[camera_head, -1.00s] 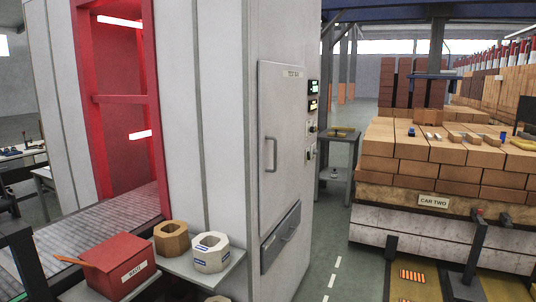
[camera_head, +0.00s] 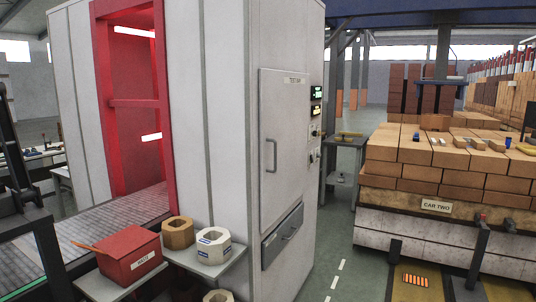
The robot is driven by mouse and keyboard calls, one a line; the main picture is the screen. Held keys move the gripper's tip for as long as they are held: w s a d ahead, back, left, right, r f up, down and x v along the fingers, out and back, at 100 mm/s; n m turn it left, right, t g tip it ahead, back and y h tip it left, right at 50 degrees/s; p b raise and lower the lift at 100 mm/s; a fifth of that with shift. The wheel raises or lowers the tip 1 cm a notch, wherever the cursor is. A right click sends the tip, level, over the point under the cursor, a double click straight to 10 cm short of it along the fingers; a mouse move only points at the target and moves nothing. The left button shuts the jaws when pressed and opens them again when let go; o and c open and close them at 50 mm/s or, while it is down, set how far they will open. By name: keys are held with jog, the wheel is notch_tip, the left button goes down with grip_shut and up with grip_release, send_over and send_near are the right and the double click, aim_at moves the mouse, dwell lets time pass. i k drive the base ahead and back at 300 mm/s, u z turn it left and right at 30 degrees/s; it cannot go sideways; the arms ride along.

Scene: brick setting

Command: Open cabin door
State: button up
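The cabin door (camera_head: 283,130) is a grey-white panel on the side of a tall white cabin (camera_head: 225,120), with a small label near its top. It looks shut. Its vertical bar handle (camera_head: 271,156) is on the left part of the panel, with nothing touching it. Below the door is a darker grey drawer-like panel (camera_head: 282,237) with its own handle. My gripper does not show in the view, so I cannot see its state.
A brick-loaded car (camera_head: 400,230) stands at the right. Green floor with white dashes (camera_head: 335,275) runs between. A small table (camera_head: 345,150) stands behind.

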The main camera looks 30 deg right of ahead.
aim_at(284, 95)
jog(key=z, duration=0.15)
jog(key=i, duration=0.95)
jog(key=u, duration=0.1)
